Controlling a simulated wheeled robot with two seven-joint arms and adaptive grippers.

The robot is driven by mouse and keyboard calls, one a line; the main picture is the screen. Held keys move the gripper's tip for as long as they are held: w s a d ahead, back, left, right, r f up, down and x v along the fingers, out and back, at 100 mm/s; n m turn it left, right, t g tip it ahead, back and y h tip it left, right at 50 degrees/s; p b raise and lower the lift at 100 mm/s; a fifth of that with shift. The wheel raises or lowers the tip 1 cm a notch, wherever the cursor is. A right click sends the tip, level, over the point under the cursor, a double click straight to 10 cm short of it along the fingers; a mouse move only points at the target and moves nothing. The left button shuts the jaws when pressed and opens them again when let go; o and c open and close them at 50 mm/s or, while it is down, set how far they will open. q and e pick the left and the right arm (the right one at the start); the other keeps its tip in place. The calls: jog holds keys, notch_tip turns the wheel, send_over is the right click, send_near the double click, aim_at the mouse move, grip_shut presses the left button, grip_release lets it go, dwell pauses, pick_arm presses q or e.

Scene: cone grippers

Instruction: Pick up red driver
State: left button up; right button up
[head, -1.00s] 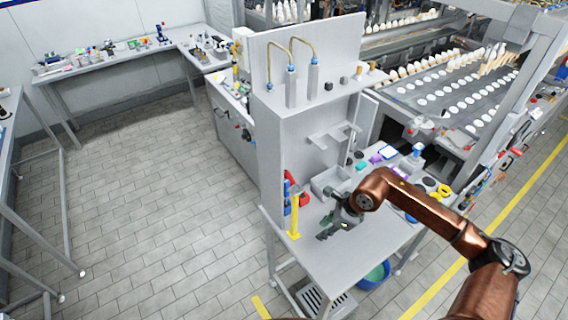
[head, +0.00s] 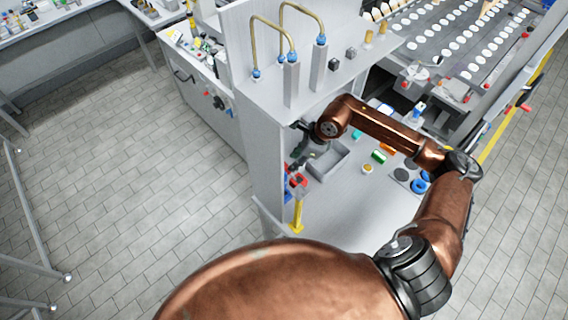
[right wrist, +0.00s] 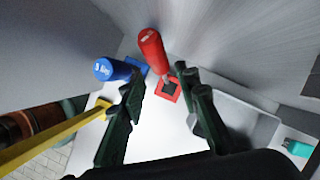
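The red driver (right wrist: 152,48) stands tilted in the right wrist view, its shaft down at a red square holder (right wrist: 169,89). In the head view its red shows small (head: 297,181) near the cabinet's side wall, partly hidden. My right gripper (right wrist: 162,84) is open, with its two dark fingers on either side of the red holder in the picture. The driver's handle lies beyond the fingertips, and nothing is between the fingers. In the head view the right gripper (head: 297,158) is above the red and blue items. My left gripper is not in view.
A blue driver (right wrist: 111,69) is left of the red one, beside a blue holder (right wrist: 138,66). A yellow post (head: 297,215) stands close by. A grey tray (head: 328,161) lies to the right. The grey side wall (head: 263,150) is near on the left.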

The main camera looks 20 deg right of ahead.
aim_at(287, 166)
jog(key=x, duration=0.1)
jog(key=p+x, duration=0.1)
jog(key=x, duration=0.3)
jog(key=shift+w+a+p, duration=0.1)
jog(key=shift+a+p, duration=0.25)
jog(key=shift+p, duration=0.05)
jog(key=shift+w+f, duration=0.1)
jog(key=shift+f, duration=0.45)
jog(key=shift+c, duration=0.7)
grip_shut()
